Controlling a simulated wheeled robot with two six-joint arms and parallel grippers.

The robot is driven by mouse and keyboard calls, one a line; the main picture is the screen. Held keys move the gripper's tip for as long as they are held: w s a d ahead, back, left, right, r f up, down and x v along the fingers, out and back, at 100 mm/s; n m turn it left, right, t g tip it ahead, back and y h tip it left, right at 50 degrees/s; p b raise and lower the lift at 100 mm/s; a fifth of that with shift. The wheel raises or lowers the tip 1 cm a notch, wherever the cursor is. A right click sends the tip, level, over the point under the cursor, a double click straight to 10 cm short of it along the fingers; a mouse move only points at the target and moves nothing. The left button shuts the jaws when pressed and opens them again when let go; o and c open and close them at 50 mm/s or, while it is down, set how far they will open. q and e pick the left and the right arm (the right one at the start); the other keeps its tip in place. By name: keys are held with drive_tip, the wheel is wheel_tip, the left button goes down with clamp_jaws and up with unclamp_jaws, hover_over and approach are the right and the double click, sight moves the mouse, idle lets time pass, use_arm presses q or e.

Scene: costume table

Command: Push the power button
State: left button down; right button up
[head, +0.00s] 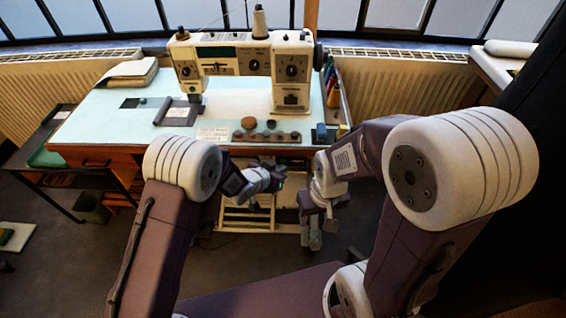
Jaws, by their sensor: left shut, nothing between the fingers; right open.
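A cream sewing machine (232,50) stands on the pale blue-topped table (110,118), with dark round knobs and a green-black display on its front. I cannot make out which part is the power button. My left gripper (276,179) is shut and empty, in front of the table's front edge and below its top in the picture. My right gripper (318,236) is open and empty, hanging lower and to the right, with its fingers pointing down. Neither gripper touches the machine.
A row of round brown items (267,136) lies along the table's front edge, beside a small dark box (320,133). A folded cloth stack (128,72) lies at the back left. A dark side table (50,150) stands at left. A cream radiator (400,85) runs behind.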

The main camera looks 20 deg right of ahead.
use_arm(q)
drive_tip(key=shift+w+d, duration=0.1)
drive_tip(key=shift+w, duration=0.35)
idle(0.6)
drive_tip(key=shift+s+a, duration=0.2)
drive_tip(key=shift+s, duration=0.7)
drive_tip(key=s+a, duration=0.1)
drive_tip(key=s, duration=0.4)
drive_tip(key=shift+s+a, duration=0.35)
drive_tip(key=shift+s, duration=0.05)
